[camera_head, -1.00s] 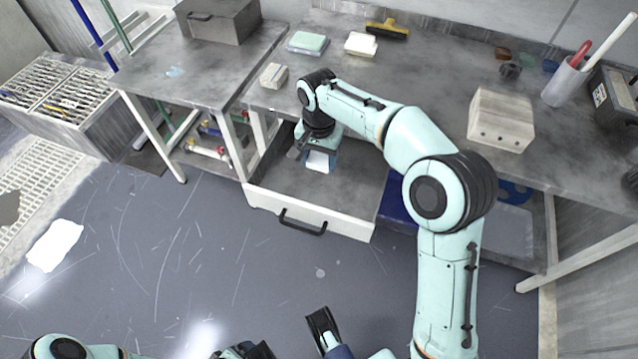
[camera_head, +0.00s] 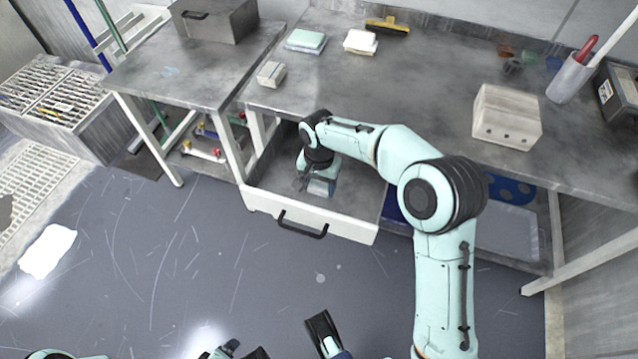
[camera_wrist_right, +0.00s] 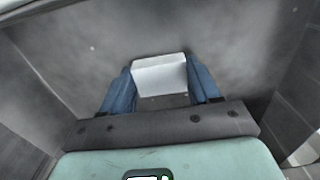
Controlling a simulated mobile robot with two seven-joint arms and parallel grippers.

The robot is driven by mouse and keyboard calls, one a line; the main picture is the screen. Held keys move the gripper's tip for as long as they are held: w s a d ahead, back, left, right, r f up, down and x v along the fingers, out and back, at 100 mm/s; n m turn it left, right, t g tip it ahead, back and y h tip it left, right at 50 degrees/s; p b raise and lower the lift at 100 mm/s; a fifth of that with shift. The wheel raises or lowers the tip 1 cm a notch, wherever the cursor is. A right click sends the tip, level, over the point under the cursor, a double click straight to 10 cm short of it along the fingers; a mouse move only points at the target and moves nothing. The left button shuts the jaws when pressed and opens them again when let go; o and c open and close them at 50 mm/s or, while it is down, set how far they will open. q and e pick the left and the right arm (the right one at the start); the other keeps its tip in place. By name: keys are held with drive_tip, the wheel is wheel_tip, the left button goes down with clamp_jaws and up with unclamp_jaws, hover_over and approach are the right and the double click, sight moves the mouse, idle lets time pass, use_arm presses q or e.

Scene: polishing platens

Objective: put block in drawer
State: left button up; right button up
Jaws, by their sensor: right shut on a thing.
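The drawer (camera_head: 312,218) under the workbench is pulled open, with a white front and a dark handle. My right gripper (camera_head: 318,189) reaches down inside it from the bench side. In the right wrist view, the gripper (camera_wrist_right: 161,88) has its two blue fingers shut on a pale, white-topped block (camera_wrist_right: 160,72), one on each side. The grey drawer floor shows around the block. I cannot tell whether the block touches the floor. Parts of my left gripper (camera_head: 285,342) show at the bottom edge; its opening is unclear.
On the bench are a small pale block (camera_head: 271,74), a white stack (camera_head: 360,42), a yellow-handled brush (camera_head: 388,26) and a large block with holes (camera_head: 507,117). The bench edge overhangs the drawer's back. The drawer floor beside the gripper is clear.

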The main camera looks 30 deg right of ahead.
sight(319, 187)
drive_tip(key=shift+f, duration=0.2)
drive_tip(key=o, duration=1.1)
drive_tip(key=shift+o, duration=0.2)
drive_tip(key=shift+r, duration=0.1)
drive_tip(key=shift+r, duration=0.3)
use_arm(q)
drive_tip(key=s+d+r+g+p, duration=0.1)
drive_tip(key=s+d+r+p, duration=0.1)
drive_tip(key=s, duration=0.3)
drive_tip(key=shift+d+r+h+p, duration=0.3)
drive_tip(key=shift+r+h+p, duration=0.1)
drive_tip(key=shift+r+p, duration=0.3)
use_arm(e)
wheel_tip(319, 187, up, 12)
drive_tip(key=shift+f, duration=0.2)
